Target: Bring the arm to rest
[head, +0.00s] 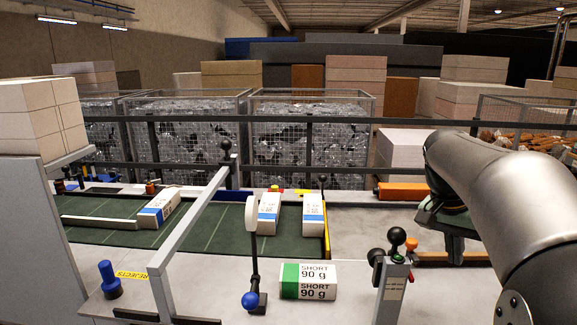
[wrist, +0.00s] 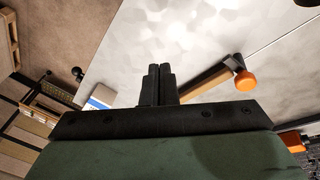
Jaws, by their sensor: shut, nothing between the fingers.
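My arm (head: 480,200) reaches in from the right in the head view. My gripper (head: 455,252) points down over the grey table, right of the reams. In the wrist view the two dark fingers of my gripper (wrist: 157,78) are together with nothing between them. Its height above the table is hard to tell.
White-and-blue reams (head: 158,208) (head: 268,213) (head: 313,214) lie on the green belt (head: 215,236). A green-labelled ream (head: 308,281) lies in front. A lever post (head: 393,290), an orange knob (head: 411,244) and an orange block (head: 400,190) stand near my gripper.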

